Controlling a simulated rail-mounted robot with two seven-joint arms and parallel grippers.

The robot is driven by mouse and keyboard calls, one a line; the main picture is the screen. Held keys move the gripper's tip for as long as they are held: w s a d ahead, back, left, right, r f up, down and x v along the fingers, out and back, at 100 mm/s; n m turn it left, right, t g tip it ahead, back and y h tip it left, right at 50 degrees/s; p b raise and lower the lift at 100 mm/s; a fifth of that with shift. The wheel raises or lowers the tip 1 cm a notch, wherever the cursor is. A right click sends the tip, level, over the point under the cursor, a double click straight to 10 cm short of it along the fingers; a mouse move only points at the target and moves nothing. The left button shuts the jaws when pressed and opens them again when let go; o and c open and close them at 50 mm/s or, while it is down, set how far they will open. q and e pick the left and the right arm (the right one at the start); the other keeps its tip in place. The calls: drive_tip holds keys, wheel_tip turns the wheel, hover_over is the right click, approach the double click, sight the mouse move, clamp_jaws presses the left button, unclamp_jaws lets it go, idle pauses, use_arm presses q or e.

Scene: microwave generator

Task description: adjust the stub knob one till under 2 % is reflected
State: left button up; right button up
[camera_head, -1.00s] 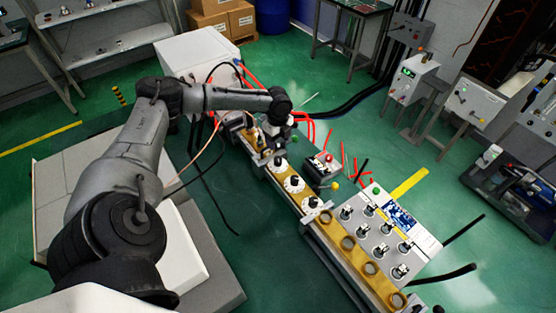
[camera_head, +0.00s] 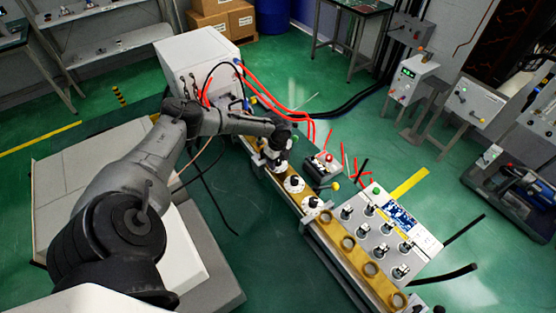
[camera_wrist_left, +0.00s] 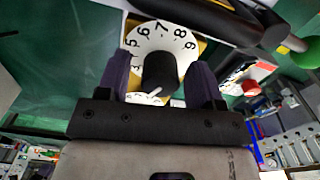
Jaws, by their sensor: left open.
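My left gripper (camera_head: 275,164) is over the white dial nearest the generator end of the brass waveguide (camera_head: 354,257) and hides most of it. In the left wrist view, this numbered dial (camera_wrist_left: 150,36) has a black knob (camera_wrist_left: 160,70), which I take to be stub knob one. The knob stands between the two purple fingertips of my open left gripper (camera_wrist_left: 160,78), with gaps on both sides. Two more white dials (camera_head: 294,184) are in line along the waveguide. My right gripper is not in view. No reflected-power figure is legible.
A small box with a red button (camera_head: 325,168) stands close beside the waveguide. The white generator cabinet (camera_head: 196,58) is behind, with red hoses. A stand with a green display (camera_head: 408,73) is at upper right.

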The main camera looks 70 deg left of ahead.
use_arm(q)
drive_tip(key=c, duration=0.9)
drive_tip(key=shift+r+p, duration=0.2)
drive_tip(key=shift+p, duration=0.25)
drive_tip(key=shift+n+p, duration=0.9)
drive_tip(key=shift+n, duration=0.3)
drive_tip(key=shift+f+n, duration=0.1)
drive_tip(key=shift+n, duration=0.5)
drive_tip(key=o, duration=0.9)
